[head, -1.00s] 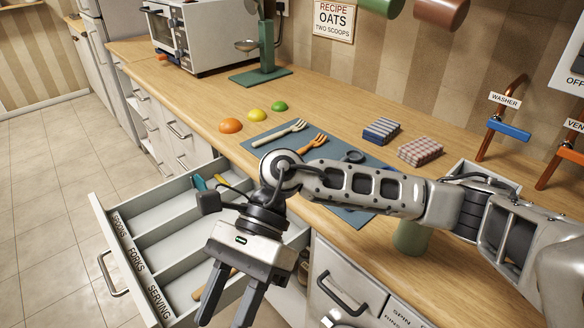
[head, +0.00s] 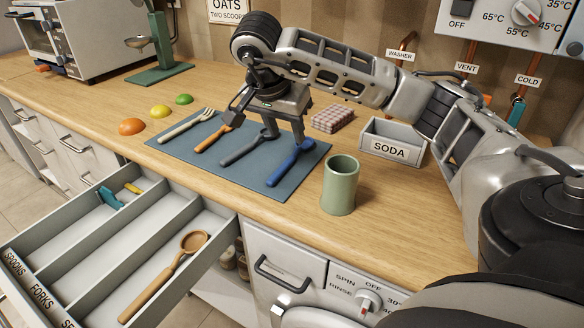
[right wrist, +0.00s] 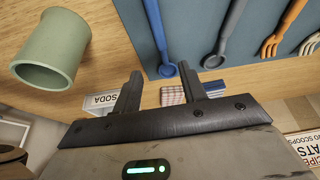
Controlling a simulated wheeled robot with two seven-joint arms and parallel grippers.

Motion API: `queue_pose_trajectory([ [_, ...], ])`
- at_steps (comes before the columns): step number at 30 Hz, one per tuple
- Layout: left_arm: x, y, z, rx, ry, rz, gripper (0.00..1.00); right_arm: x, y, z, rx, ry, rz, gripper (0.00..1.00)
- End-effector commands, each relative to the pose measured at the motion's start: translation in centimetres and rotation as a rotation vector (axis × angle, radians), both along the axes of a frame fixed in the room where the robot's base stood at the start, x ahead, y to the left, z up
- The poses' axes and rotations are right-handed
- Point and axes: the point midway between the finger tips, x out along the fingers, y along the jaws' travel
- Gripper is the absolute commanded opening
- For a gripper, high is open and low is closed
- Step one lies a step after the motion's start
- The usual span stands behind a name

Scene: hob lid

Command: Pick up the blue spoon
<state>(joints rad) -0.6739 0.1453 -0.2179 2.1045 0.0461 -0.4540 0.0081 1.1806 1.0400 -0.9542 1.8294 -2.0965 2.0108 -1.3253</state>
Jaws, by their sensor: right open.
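The blue spoon (head: 287,165) lies on the right part of a blue-grey mat (head: 200,148) on the counter; it also shows in the right wrist view (right wrist: 158,36). A dark grey spoon (head: 240,150) lies beside it to the left. My right gripper (head: 286,138) is open and empty, fingers pointing down, over the far side of the mat near the blue spoon's far end. The gripper is apart from the blue spoon and partly covers the grey spoon's far end. In the right wrist view the spoon lies beyond the open fingers (right wrist: 161,88). My left gripper is out of view.
A green cup (head: 340,187) stands right of the mat. An orange fork (head: 212,139) and a pale fork (head: 187,125) lie left. A soda box (head: 393,142) and checked cloth (head: 332,118) are behind. An open drawer (head: 222,222) holds a wooden spoon (head: 165,275).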

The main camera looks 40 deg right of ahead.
Motion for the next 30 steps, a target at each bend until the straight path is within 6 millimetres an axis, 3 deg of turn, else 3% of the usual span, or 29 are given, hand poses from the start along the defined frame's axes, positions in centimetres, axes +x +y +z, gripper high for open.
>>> queue_pose_trajectory([
  [3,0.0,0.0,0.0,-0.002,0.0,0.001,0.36,0.2,-0.6,-1.6,0.001,0.002,0.001,0.42],
  [11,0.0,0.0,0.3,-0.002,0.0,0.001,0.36,0.6,-1.3,-3.3,0.0,0.002,0.0,0.42],
  [18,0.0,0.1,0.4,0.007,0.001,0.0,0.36,1.3,-2.5,-6.5,0.001,0.001,0.001,0.42],
  [30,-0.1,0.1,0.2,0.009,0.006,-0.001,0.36,1.4,-2.7,-7.0,0.001,-0.001,0.002,0.42],
])
